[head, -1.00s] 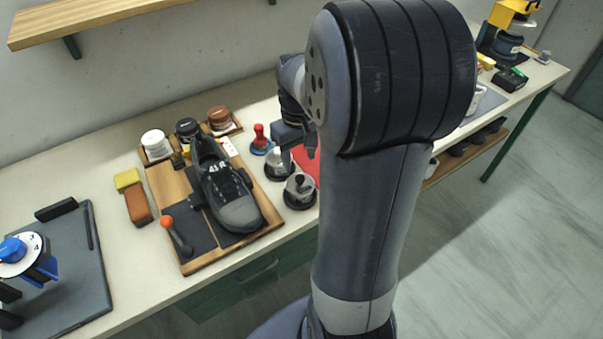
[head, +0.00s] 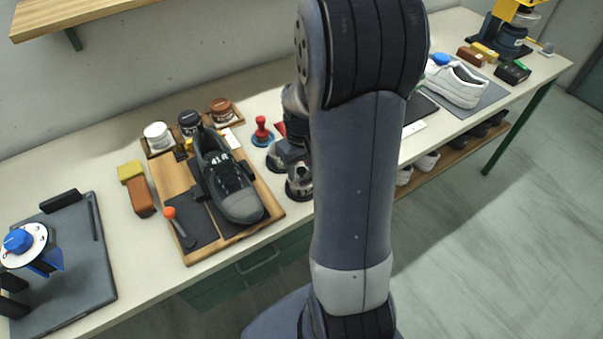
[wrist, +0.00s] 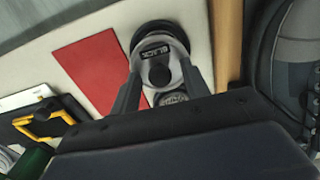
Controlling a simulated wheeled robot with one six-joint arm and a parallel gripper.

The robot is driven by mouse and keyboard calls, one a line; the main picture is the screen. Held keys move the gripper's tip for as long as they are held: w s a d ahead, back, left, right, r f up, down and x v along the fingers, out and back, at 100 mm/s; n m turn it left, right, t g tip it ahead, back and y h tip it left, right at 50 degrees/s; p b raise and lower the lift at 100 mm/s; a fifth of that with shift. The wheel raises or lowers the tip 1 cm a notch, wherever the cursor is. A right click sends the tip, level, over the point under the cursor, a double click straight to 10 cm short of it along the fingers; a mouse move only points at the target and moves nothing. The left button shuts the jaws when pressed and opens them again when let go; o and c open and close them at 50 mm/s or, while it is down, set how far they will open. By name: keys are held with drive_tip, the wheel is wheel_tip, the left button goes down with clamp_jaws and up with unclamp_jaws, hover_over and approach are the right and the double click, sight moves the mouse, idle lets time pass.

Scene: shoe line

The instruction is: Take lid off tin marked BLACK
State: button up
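The tin marked BLACK (wrist: 160,42) is round, with a dark rim, a silvery lid, a black label with white lettering and a round black knob (wrist: 159,75) on top. In the wrist view my gripper (wrist: 160,68) is open, with one finger on each side of the lid and knob. I cannot tell whether the fingers touch it. A second similar tin (wrist: 170,98) shows partly between the fingers, close behind.
A wooden board (head: 180,248) with a black shoe (head: 235,200) stands just left of the tins. A red stamp-like tool (head: 262,132) stands behind them. A red mat (wrist: 88,70) lies beside the tin. My arm hides the table's middle in the head view.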

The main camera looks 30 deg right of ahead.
clamp_jaws()
drive_tip(key=shift+r, duration=0.1)
